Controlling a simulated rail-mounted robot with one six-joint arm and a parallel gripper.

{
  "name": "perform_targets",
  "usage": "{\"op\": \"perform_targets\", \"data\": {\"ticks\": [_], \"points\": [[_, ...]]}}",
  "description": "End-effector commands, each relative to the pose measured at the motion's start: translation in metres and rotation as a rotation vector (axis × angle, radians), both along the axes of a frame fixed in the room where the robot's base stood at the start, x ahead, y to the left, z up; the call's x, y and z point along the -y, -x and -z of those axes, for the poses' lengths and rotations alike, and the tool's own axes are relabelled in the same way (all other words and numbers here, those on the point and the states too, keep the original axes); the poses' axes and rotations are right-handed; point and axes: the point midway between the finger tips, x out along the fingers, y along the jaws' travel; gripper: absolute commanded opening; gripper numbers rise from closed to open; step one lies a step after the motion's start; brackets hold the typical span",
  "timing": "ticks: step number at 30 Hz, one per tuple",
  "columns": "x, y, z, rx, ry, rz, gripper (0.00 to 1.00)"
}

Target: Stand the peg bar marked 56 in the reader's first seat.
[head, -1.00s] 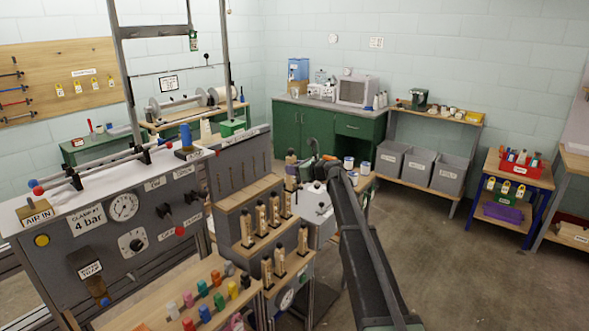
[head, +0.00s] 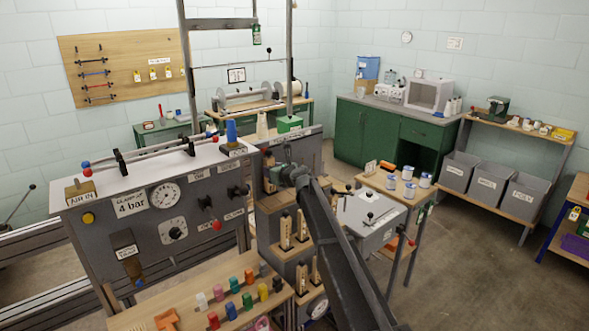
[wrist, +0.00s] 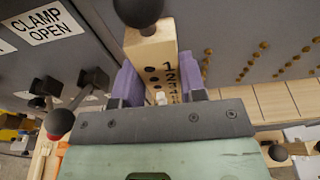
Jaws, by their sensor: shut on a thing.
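My gripper (wrist: 158,88) is shut on a wooden peg bar (wrist: 150,58) with a black ball knob, between its purple fingers in the wrist view. Black dots and a column of small digits show on the bar; I cannot read a 56. In the head view my gripper (head: 284,178) is in front of the grey cabinet, with the held bar (head: 270,178) just left of it. Several similar peg bars (head: 285,232) stand upright on wooden ledges below. A dark panel with rows of brass-coloured holes (wrist: 255,62) is behind the bar in the wrist view. My arm hides part of the ledges; I cannot pick out the first seat.
The grey clamp panel (head: 150,225) with gauge, knobs and red ball lever stands close on the left. Coloured pegs (head: 231,310) stand on a wooden shelf below. A grey box with a lever (head: 368,215) is to the right. The floor (head: 470,285) farther right is clear.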

Motion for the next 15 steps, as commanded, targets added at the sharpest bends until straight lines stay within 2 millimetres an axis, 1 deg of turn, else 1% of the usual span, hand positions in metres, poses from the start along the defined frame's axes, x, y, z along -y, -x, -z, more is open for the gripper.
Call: {"op": "perform_targets", "data": {"ticks": [3,7,15], "points": [[-0.004,0.001,0.001,0.002,-0.001,0.004,0.15],[-0.004,0.001,0.004,0.002,-0.001,0.004,0.15],[-0.004,0.001,0.028,0.002,-0.001,0.003,0.15]]}}
